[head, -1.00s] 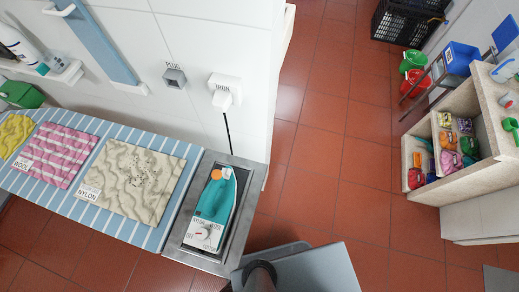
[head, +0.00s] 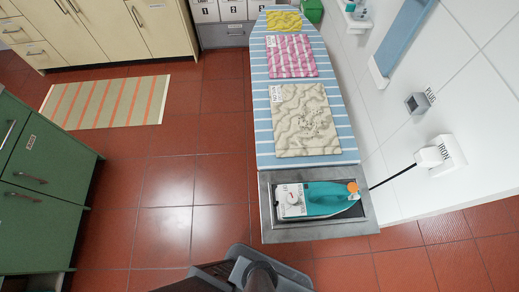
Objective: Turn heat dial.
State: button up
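A teal iron (head: 330,197) lies on a grey metal tray (head: 318,231) at the near end of the ironing board (head: 264,139). A white panel with a round heat dial (head: 292,199) is at the iron's left end. The panel's markings are too small to read. An orange knob (head: 353,187) is near the iron's right end. A black cord runs from near the iron to the wall socket labelled IRON (head: 431,156). My gripper does not show; only dark parts of my own body are at the bottom edge.
Yellow, pink striped and beige cloths (head: 303,120) lie along the board. A tiled wall with a second socket (head: 416,103) is on the right. A green cabinet (head: 38,190) stands at the left, cream cabinets (head: 110,32) at the back. Red floor between them is clear, except a striped mat (head: 105,102).

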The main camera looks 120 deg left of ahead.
aim_at(293, 199)
jog(key=u, duration=0.5)
jog(key=i, duration=1)
jog(key=u, duration=4.45)
